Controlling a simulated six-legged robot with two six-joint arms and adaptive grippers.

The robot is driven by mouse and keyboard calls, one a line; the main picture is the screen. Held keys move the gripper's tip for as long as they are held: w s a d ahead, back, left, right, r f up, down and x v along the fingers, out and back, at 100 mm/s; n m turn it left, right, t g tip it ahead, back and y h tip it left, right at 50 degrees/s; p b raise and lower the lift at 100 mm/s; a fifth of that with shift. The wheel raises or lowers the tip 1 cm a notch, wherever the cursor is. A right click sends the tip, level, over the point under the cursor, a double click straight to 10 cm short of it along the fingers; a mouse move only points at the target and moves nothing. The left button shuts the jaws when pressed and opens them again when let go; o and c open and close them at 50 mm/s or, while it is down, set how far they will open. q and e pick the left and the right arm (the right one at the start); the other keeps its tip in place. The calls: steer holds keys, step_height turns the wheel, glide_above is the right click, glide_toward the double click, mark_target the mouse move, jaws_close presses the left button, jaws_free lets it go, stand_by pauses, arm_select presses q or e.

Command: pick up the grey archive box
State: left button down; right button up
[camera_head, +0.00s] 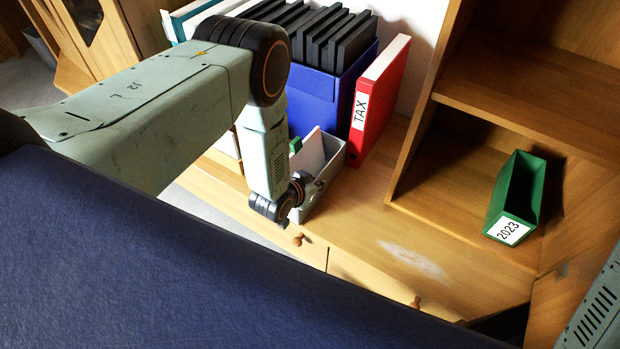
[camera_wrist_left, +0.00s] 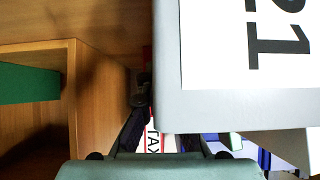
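The grey archive box (camera_head: 322,168) stands on the low wooden cabinet in the head view, open at the top and partly hidden by my left arm. In the left wrist view the box (camera_wrist_left: 200,110) fills the upper right, very close, with a white label reading "21". My left gripper (camera_head: 303,188) is at the box's near end, by its rim. In the left wrist view one dark finger of my left gripper (camera_wrist_left: 150,100) shows close beside the box's edge; the other is mostly hidden behind the box. Contact and finger opening are unclear. My right gripper is out of view.
A red TAX binder (camera_head: 382,98) and a blue crate (camera_head: 325,95) of black folders stand behind the box. A green 2023 box (camera_head: 517,195) sits in the shelf at right. The cabinet top (camera_head: 400,240) right of the grey box is clear, with a pale scuff.

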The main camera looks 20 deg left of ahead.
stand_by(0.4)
arm_select(q)
steer(key=shift+w, duration=0.1)
steer(key=shift+r+p, duration=2.2)
steer(key=shift+r, duration=0.4)
steer(key=shift+a, duration=0.15)
